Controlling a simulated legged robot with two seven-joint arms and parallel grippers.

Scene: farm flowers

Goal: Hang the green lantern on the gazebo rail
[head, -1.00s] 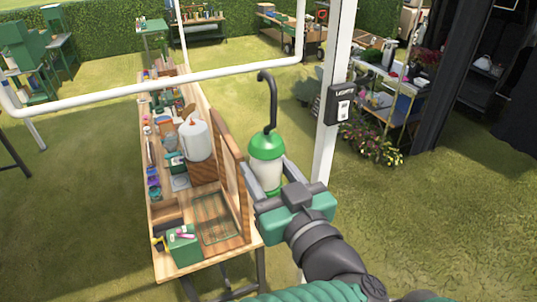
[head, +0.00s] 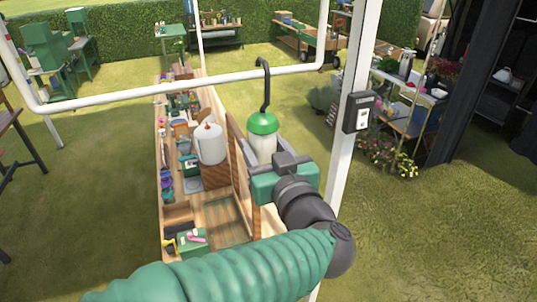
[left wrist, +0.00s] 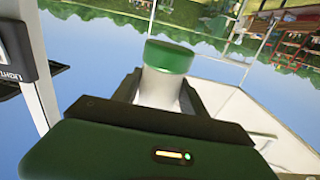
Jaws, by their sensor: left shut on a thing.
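The green lantern (head: 263,124) has a green cap, a pale body and a dark hook (head: 265,92) rising from its top. My left gripper (head: 266,150) is shut around its body and holds it upright. The gazebo rail (head: 165,89) is the white horizontal bar. The hook overlaps the rail in the head view, with its bent tip above it. I cannot tell whether the hook is over the rail or in front of it. In the left wrist view the lantern's green cap (left wrist: 168,57) stands between the fingers; the hook is not clear there. My right gripper is not in view.
A white post (head: 350,130) with a black switch box (head: 360,112) stands just right of the lantern. Below left is a long wooden workbench (head: 215,212) with tools and a white jug (head: 210,144). A shelf with plants (head: 400,100) stands at the right.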

